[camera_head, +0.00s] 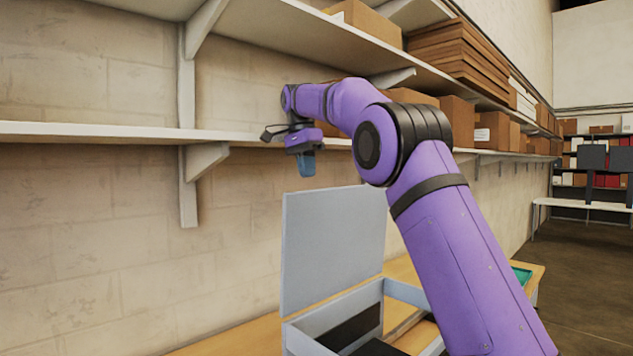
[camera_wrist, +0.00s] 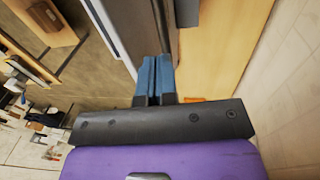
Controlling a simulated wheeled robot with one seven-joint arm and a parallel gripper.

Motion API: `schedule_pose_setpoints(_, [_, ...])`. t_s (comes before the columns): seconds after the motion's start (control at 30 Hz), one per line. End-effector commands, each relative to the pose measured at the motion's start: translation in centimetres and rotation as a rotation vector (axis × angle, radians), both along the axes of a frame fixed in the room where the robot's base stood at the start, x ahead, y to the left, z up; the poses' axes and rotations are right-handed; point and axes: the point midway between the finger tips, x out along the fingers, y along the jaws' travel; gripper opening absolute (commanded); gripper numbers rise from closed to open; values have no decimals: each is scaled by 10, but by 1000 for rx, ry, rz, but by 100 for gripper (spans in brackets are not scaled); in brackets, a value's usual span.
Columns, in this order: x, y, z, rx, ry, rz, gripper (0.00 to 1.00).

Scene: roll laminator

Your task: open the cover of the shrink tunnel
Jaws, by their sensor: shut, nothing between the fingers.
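The shrink tunnel (camera_head: 304,339) is a grey box on the wooden table, with dark strips inside it. Its cover (camera_head: 333,243) is a flat grey panel that stands upright along the box's left side, so the box is open at the top. My gripper (camera_head: 306,165) has blue fingers pointing down, above the cover's top edge in the head view and apart from it. In the wrist view the blue fingertips (camera_wrist: 155,64) are together with nothing between them. My arm hides the right part of the box.
The table (camera_head: 237,339) runs along a block wall. A long white shelf (camera_head: 90,132) is on the wall near my gripper's height, and a higher shelf (camera_head: 270,28) holds cartons. A green item (camera_head: 522,276) lies at the table's far end. Open floor is at the right.

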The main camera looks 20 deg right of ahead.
Motion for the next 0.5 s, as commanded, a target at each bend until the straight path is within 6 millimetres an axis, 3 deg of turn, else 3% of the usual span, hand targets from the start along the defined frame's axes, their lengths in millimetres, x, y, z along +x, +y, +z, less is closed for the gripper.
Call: schedule_pose_setpoints(0.5, [-78,-6,36,-95,-345,37,0])
